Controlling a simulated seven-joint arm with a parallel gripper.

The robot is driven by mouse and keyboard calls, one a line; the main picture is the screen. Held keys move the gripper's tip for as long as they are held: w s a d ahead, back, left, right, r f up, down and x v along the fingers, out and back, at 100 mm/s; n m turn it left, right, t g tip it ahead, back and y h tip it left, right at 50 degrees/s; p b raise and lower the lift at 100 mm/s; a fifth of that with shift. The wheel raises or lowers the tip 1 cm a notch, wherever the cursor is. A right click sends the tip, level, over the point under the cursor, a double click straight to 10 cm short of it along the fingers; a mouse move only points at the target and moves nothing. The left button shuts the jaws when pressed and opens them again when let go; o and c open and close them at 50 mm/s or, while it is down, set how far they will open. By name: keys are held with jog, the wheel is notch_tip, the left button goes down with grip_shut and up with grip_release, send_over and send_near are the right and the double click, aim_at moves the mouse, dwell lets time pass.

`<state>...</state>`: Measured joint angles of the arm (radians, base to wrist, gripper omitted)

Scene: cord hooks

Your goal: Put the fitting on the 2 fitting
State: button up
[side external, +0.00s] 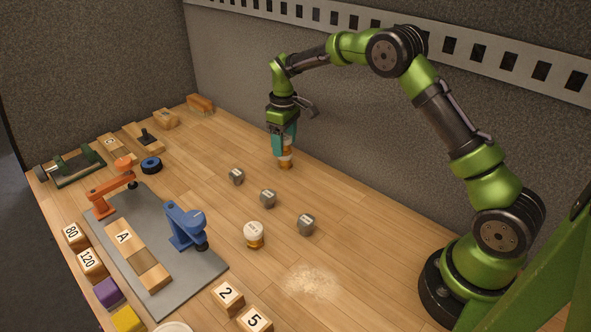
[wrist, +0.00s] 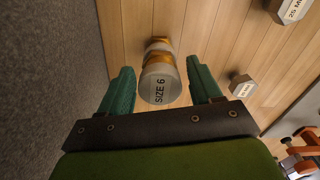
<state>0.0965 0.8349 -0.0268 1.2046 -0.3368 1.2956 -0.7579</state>
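A fitting with a pale round cap marked "SIZE 6" and a brass-coloured body (wrist: 160,85) is between my gripper's fingers (wrist: 161,88) in the wrist view. A narrow gap shows on each side of its cap, so the fingers look open around it. In the side view my gripper (side external: 285,150) points down near the back wall, and brass and white bands (side external: 286,160) show at its fingertips. These bands may be two stacked pieces; I cannot tell. Another white-capped brass fitting (side external: 254,234) stands upright on the table, its label unreadable. A wooden block marked 2 (side external: 228,296) is at the front.
Three grey hex weights (side external: 237,176) (side external: 268,198) (side external: 306,223) stand between my gripper and the table's front. A grey mat (side external: 205,262) holds orange (side external: 107,200) and blue (side external: 184,226) stands. Blocks and a vise (side external: 75,165) line the left. A pale powder patch (side external: 312,280) lies front right.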

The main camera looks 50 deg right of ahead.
jog(key=shift+r, duration=0.15)
notch_tip(320, 180, up, 12)
jog(key=s+a+r+m+t, duration=0.2)
jog(key=s+a+r, duration=0.1)
jog(key=s+r, duration=0.4)
jog(key=s+a+m+t, duration=0.1)
jog(key=s+a, duration=0.1)
jog(key=s, duration=0.5)
jog(key=s+a+m+t+y, duration=0.1)
jog(key=s+a+m+t, duration=0.1)
jog(key=s, duration=0.6)
jog(key=s+a+m+t+y, duration=0.1)
jog(key=s+a+m+t, duration=0.1)
jog(key=s, duration=0.6)
jog(key=shift+a+f, duration=0.15)
jog(key=shift+f, duration=0.2)
